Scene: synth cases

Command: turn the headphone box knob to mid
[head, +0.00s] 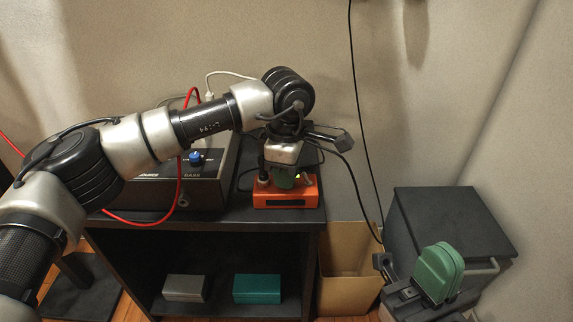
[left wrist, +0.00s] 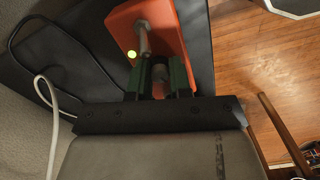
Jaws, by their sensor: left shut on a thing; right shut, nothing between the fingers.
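The orange headphone box (head: 286,198) sits on the right end of the black shelf top, under my left gripper. It also shows in the left wrist view (left wrist: 172,22), with a lit yellow-green light and a grey metal post standing on its face. My left gripper (head: 288,181) reaches down onto the box from above. In the left wrist view its green fingers (left wrist: 160,80) are shut on a knob (left wrist: 159,88) that is mostly hidden between them. The knob's pointer direction cannot be seen. My right gripper (head: 438,272) is shut and empty at the lower right, away from the box.
A black bass amp (head: 150,190) with a blue knob (head: 196,157) and a red cable stands left of the box, partly behind my left arm. The shelf below holds a grey box (head: 187,288) and a teal box (head: 257,288). A cardboard bin (head: 345,275) and black cabinet (head: 455,225) stand right.

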